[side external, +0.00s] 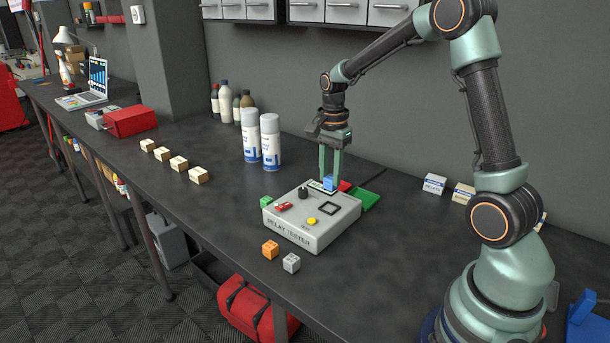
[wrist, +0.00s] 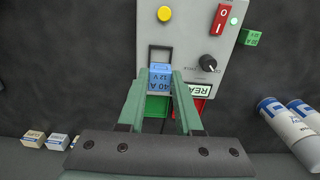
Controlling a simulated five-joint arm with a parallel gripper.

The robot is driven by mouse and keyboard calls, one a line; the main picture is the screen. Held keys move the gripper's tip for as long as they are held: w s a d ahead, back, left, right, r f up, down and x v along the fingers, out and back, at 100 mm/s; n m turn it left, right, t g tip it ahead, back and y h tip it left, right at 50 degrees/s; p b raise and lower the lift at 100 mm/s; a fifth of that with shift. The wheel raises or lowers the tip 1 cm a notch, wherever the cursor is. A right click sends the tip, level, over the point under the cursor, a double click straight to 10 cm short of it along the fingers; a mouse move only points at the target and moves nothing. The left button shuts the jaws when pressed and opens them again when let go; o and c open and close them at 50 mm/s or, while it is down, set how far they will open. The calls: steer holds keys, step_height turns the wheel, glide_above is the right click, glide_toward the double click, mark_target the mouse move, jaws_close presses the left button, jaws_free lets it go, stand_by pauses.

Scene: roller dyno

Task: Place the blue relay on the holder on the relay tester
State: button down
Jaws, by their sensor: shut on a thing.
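The grey relay tester (side external: 283,221) stands on the bench; its panel also shows in the wrist view (wrist: 188,25). Its holder is a black square frame (side external: 330,209) on top, also seen in the wrist view (wrist: 152,54). My gripper (side external: 330,178) points down over the tester's back part, shut on the blue relay (side external: 329,183). In the wrist view the relay (wrist: 160,75) sits between the fingertips (wrist: 160,82), its printed face visible. There it overlaps the near edge of the holder; in the side view it appears behind the frame. Its exact height is unclear.
A green tray (side external: 368,200) and a red one (side external: 345,186) lie behind the tester. Green (side external: 266,201), orange (side external: 270,249) and grey (side external: 291,262) relays lie around it. Two spray cans (side external: 270,142) stand at back left. The tester carries a yellow button (side external: 312,221), knob and red switch.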

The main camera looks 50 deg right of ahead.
mark_target(330, 190)
steer(key=shift+f, duration=2.9)
steer(key=shift+f, duration=0.1)
steer(key=c, duration=0.6)
jaws_free()
